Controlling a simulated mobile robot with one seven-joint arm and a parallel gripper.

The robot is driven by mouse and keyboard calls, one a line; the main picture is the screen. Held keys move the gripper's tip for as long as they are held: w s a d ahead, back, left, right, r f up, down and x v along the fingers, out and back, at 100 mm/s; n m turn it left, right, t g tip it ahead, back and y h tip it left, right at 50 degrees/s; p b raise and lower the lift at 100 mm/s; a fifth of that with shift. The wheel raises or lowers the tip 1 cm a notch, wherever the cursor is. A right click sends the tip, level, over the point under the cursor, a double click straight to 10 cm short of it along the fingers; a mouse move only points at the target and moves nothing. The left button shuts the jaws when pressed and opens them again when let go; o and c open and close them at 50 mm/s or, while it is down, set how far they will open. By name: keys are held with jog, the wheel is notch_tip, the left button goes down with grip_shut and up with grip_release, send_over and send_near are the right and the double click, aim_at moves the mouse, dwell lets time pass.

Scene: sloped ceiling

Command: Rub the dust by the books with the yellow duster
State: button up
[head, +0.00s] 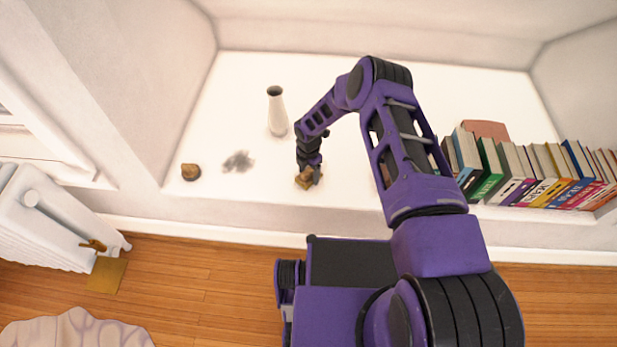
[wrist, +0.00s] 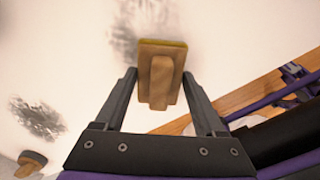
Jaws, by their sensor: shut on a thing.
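My gripper (head: 309,178) is shut on the wooden handle of a duster (wrist: 160,57), whose thin yellow edge shows at the top in the wrist view. The held duster (head: 304,175) is low over the front of the white ledge; I cannot tell whether it touches. One grey dust patch (wrist: 145,22) lies just beyond the duster in the wrist view; in the head view my arm seems to hide it. A second dust patch (head: 238,161) lies left of the vase, far from the books (head: 535,172). It also shows in the wrist view (wrist: 38,118).
A white vase (head: 277,113) stands behind my gripper. Another wooden-backed block (head: 190,172) sits at the ledge's left, also at the wrist view's lower left (wrist: 31,158). A brownish thing (head: 384,174) is partly hidden behind my arm. A white radiator (head: 50,218) stands left.

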jog(key=shift+w+f+b, duration=0.15)
jog(key=shift+w+b, duration=0.4)
jog(key=shift+b, duration=0.25)
jog(key=shift+w+f+b, duration=0.15)
jog(key=shift+w+b, duration=0.35)
jog(key=shift+b, duration=0.25)
jog(key=shift+w+r, duration=0.15)
jog(key=shift+w, duration=0.7)
jog(key=shift+w+d+f, duration=0.1)
jog(key=shift+w, duration=1.05)
jog(key=shift+w+d+f, duration=0.1)
jog(key=shift+w, duration=2.45)
jog(key=shift+r, duration=0.15)
notch_tip(320, 180, up, 6)
jog(key=p, duration=0.3)
